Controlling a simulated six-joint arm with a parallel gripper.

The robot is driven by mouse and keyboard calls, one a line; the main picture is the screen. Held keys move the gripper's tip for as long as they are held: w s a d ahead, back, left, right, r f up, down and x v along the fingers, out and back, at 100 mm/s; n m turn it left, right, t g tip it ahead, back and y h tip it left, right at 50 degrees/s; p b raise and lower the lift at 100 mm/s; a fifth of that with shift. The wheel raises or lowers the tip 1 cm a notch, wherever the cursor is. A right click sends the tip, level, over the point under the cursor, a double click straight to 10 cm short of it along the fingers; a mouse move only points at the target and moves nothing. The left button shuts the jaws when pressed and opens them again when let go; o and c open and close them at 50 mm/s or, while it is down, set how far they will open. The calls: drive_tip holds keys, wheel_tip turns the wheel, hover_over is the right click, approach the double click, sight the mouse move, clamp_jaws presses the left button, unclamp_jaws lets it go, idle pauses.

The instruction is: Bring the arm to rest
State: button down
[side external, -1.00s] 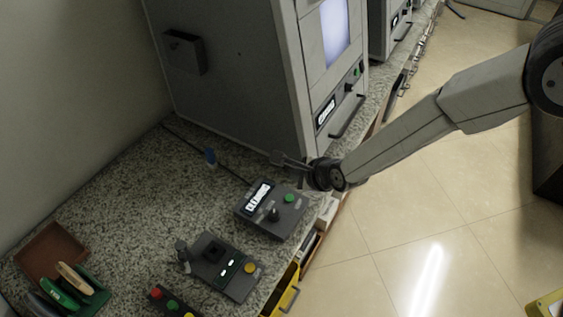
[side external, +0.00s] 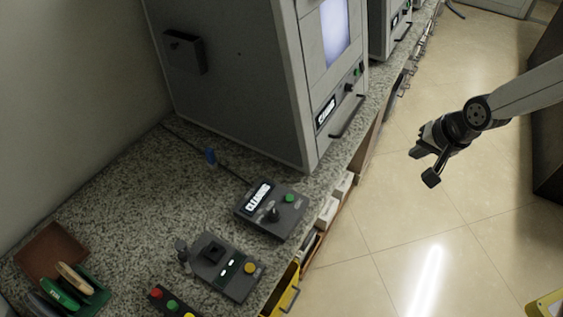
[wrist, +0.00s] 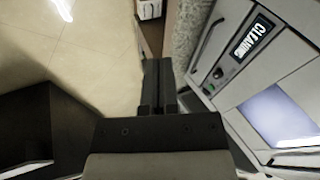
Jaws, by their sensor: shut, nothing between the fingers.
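My gripper (side external: 422,152) hangs in free air over the tiled floor, to the right of the counter in the side view. It touches nothing. In the wrist view its two fingers (wrist: 159,86) lie close together with nothing between them. My arm reaches in from the right edge of the side view.
A granite counter (side external: 130,190) carries a large grey machine (side external: 235,80) with a "CLEANING" display, also in the wrist view (wrist: 285,95). On the counter are a CLEANING control box (side external: 285,217), a second control box (side external: 222,270) and a brown tray (side external: 50,250).

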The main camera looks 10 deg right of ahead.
drive_tip(key=s+d+r+n+g+h, duration=0.1)
drive_tip(key=s+d+r+n+g, duration=0.1)
drive_tip(key=s+d+n, duration=0.5)
drive_tip(key=s+d, duration=0.2)
drive_tip(key=s, duration=0.2)
drive_tip(key=shift+d, duration=0.15)
drive_tip(key=shift+r, duration=0.1)
idle(4.7)
